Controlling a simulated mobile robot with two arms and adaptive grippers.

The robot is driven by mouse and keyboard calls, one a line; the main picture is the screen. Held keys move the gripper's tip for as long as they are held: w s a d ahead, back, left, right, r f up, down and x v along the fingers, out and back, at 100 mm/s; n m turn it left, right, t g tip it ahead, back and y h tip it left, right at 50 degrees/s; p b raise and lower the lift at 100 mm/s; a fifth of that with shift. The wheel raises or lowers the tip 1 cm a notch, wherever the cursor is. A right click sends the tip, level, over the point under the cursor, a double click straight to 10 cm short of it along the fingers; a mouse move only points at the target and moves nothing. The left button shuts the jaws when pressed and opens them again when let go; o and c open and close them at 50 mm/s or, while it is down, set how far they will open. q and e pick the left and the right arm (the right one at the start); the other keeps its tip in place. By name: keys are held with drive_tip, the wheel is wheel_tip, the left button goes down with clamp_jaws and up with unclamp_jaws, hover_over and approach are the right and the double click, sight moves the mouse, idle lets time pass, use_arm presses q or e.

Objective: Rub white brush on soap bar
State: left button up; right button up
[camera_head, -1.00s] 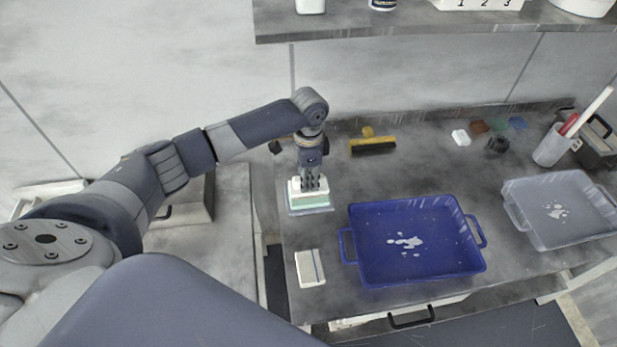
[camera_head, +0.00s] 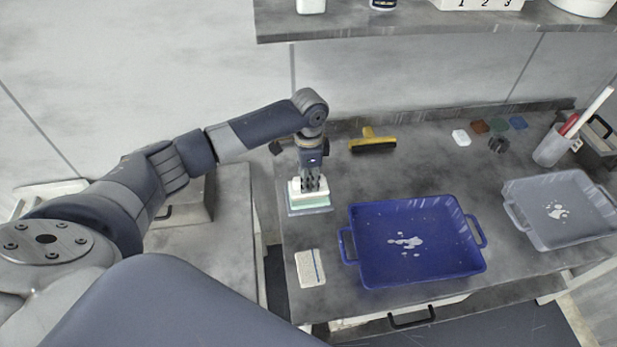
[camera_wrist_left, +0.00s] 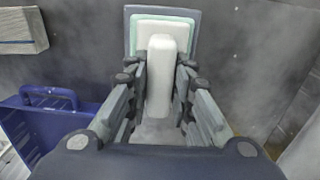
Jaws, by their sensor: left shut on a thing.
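My left gripper (camera_head: 313,184) points down at the left part of the bench and is shut on the handle of the white brush (camera_head: 296,187). The brush's white handle (camera_wrist_left: 158,75) runs between the fingers in the left wrist view. The pale green soap bar (camera_head: 318,203) lies directly under the brush, in a shallow grey dish (camera_head: 296,212). Its green edge (camera_wrist_left: 135,32) shows around the white brush body in the left wrist view. The brush looks level and seems to rest on the soap, but the contact face is hidden. My right gripper is not in view.
A blue tray (camera_head: 352,262) with white splashes stands right of the soap, and a clear grey tray (camera_head: 520,218) farther right. A pale block (camera_head: 310,268) lies in front. A yellow-handled brush (camera_head: 372,142) and small coloured blocks lie behind. A shelf (camera_head: 420,22) hangs above.

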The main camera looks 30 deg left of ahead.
sight(309, 178)
use_arm(q)
drive_tip(key=shift+f, duration=0.3)
idle(1.1)
drive_tip(key=shift+f+p, duration=0.1)
drive_tip(key=shift+p, duration=0.2)
idle(0.5)
drive_tip(key=shift+s, duration=0.1)
idle(0.5)
wheel_tip(309, 178, up, 7)
drive_tip(key=p, duration=0.8)
idle(0.4)
idle(0.4)
